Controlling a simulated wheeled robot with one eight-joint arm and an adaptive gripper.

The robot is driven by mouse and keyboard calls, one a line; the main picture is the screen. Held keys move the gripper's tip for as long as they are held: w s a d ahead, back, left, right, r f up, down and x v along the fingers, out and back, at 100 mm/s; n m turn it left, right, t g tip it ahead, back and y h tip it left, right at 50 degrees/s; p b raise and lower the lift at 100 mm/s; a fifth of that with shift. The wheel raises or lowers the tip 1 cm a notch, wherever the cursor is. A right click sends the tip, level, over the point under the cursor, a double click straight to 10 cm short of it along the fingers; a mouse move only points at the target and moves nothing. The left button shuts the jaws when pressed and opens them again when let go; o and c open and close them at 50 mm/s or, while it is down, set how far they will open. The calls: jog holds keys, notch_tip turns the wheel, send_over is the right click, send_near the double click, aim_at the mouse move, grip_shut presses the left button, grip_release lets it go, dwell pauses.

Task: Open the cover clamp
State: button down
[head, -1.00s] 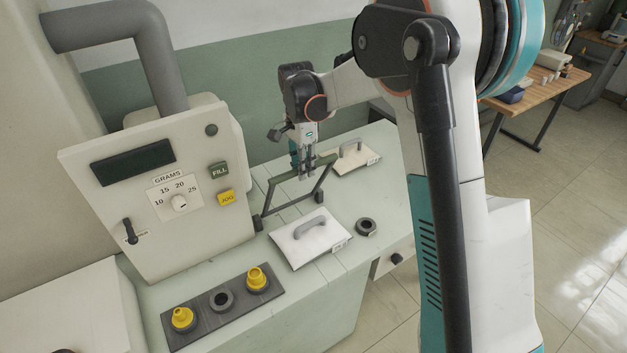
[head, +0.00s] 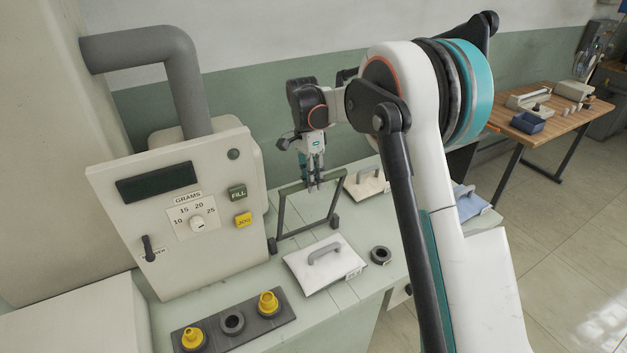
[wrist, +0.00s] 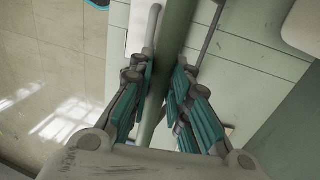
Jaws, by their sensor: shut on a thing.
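The cover clamp appears to be the dark grey-green rectangular frame (head: 281,218) standing up from the pale counter beside the dosing machine, with dark pivot blocks at its feet. My gripper (head: 314,186) points down at its top bar and is shut on it. In the wrist view the bar (wrist: 178,40) runs between the teal-padded fingers. A white cover plate with a grey handle (head: 325,270) lies in front of the frame, and the clamp stands clear of it. The finger contact is partly hidden.
The machine (head: 150,200) with FILL and JOG buttons stands left of the frame. A dark strip with yellow nozzles (head: 268,304) lies in front. A black ring (head: 380,255) sits right of the plate. Another handled plate (head: 366,184) lies behind. A wooden table (head: 560,120) stands far right.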

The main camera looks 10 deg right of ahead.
jog(key=c, duration=1.8)
grip_release()
jog(key=shift+f, duration=0.15)
jog(key=o, duration=0.3)
jog(key=shift+w+f, duration=0.1)
jog(key=shift+w, duration=0.15)
jog(key=shift+s, duration=0.15)
jog(key=shift+r, duration=0.45)
jog(key=v, duration=1.1)
jog(key=shift+r, duration=0.15)
